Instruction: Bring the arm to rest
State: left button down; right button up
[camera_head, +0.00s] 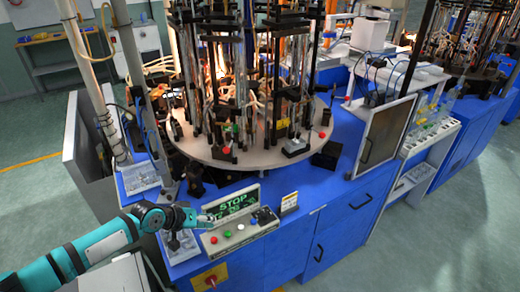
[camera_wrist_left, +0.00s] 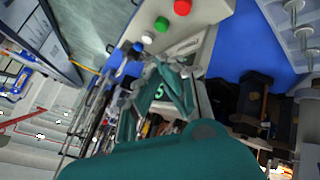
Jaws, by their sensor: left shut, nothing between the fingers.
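My left arm comes in from the left in the head view. Its gripper (camera_head: 208,218) is shut and empty, in front of the lit green STOP display (camera_head: 234,203) on the control panel (camera_head: 262,228). In the left wrist view the gripper's fingers (camera_wrist_left: 163,68) come together at the tips, with nothing held. The panel's red button (camera_head: 213,240), green button (camera_head: 228,234) and white button (camera_head: 240,228) lie just below and right of the gripper. The red button also shows in the wrist view (camera_wrist_left: 182,7). Whether the fingers touch the panel cannot be told. My right gripper is not in view.
The round machine table (camera_head: 230,155) with tall rods and burners stands behind the panel. A clear tray of parts (camera_head: 138,178) lies left on the blue bench (camera_head: 275,262). A red switch on a yellow plate (camera_head: 209,278) is below. Open floor (camera_head: 450,230) lies at right.

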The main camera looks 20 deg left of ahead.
pick_arm(q)
jog(key=s+d+f+m+g, duration=0.1)
jog(key=s+d+f+m, duration=0.15)
jog(key=s+d, duration=0.45)
jog(key=s+d+f+m+g, duration=0.1)
jog(key=s+d+m+g, duration=0.15)
jog(key=s+d, duration=0.45)
jog(key=s+a+r+g+y, duration=0.15)
jog(key=s+r+y, duration=0.25)
jog(key=s, duration=0.9)
notch_tip(320, 180, down, 29)
jog(key=b, duration=0.4)
jog(key=s+a+f+g+b, duration=0.2)
jog(key=s+a+f+b, duration=0.1)
jog(key=s+f, duration=1.4)
notch_tip(320, 180, down, 3)
jog(key=shift+s+f+m, duration=0.1)
jog(key=shift+s+m, duration=0.2)
